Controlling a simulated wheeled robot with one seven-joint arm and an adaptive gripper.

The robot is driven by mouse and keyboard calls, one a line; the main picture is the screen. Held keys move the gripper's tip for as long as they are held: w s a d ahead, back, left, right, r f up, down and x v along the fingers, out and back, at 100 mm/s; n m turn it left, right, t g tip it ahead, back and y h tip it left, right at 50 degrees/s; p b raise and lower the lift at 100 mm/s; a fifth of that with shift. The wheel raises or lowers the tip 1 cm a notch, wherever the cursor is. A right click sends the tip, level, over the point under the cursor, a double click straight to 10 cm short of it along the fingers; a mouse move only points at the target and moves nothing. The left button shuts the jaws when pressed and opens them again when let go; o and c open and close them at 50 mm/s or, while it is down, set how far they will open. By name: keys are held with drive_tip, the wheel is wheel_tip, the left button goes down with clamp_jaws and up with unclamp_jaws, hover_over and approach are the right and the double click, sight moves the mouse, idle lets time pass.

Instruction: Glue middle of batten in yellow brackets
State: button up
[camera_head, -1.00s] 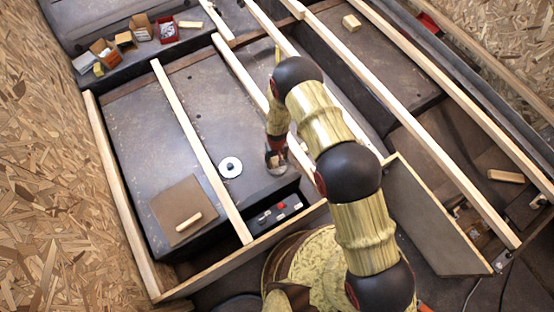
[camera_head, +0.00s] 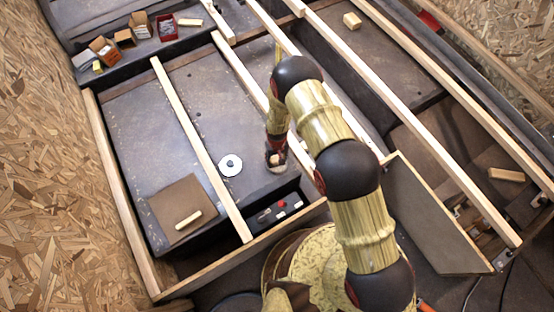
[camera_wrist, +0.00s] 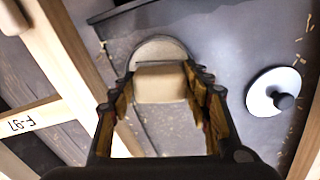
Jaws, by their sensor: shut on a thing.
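My gripper (camera_head: 277,160) hangs low over the grey floor panel in the head view, partly hidden by my own arm. In the wrist view, my gripper (camera_wrist: 160,95) is shut on a cream, block-like thing (camera_wrist: 160,84), with a pale grey rounded shape just beyond it. I cannot tell what the held thing is. Several long pale wooden battens cross the frame; one batten (camera_head: 200,145) lies left of my gripper and another (camera_head: 240,72) runs behind it. I cannot make out yellow brackets.
A white disc with a dark knob (camera_head: 230,165) lies left of my gripper; it also shows in the wrist view (camera_wrist: 275,92). A brown square board (camera_head: 183,207) bears a small wooden block (camera_head: 188,219). Small open boxes (camera_head: 140,25) stand top left. A board (camera_head: 435,215) stands at right.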

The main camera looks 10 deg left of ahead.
drive_tip(key=shift+f+b, duration=0.5)
idle(1.7)
drive_tip(key=shift+r+p, duration=2)
drive_tip(key=shift+r, duration=1.55)
